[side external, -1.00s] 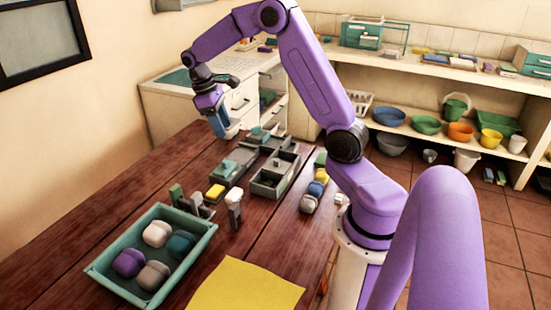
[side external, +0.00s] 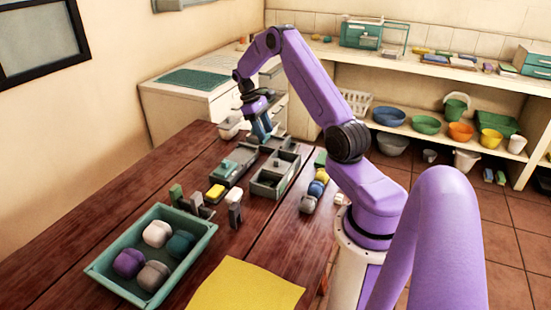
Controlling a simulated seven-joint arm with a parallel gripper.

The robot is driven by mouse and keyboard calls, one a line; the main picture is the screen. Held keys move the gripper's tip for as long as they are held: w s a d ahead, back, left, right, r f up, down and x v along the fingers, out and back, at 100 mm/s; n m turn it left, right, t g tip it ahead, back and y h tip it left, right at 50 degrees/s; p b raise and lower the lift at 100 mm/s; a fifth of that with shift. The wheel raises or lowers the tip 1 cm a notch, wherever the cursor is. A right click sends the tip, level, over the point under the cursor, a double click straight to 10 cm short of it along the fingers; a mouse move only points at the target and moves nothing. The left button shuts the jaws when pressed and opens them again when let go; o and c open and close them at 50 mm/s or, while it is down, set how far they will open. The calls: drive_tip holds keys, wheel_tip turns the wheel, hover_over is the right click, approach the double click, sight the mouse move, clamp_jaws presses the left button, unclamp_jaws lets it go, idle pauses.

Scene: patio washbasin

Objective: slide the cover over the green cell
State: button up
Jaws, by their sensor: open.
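My gripper (side external: 264,138) is open, pointing down over the far end of the grey sectioned tray (side external: 266,188) on the wooden table. It hides part of that end, and I cannot tell whether it touches anything. A dark piece with a knob (side external: 268,177) sits inside the tray's near compartment. Beside the tray on the left is a grey unit with a green top (side external: 232,163). I cannot tell for sure which piece is the cover or which compartment is the green cell.
A teal tray (side external: 97,268) holds several rounded blocks at the front left. A yellow sheet (side external: 245,287) lies at the front. A yellow block (side external: 215,192) and small upright pieces (side external: 235,212) stand left of the sectioned tray. Coloured pieces (side external: 316,188) line its right side.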

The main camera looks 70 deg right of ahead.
sight(276, 159)
drive_tip(key=x, duration=1.1)
drive_tip(key=shift+s+f, duration=0.1)
drive_tip(key=shift+f, duration=0.3)
clamp_jaws()
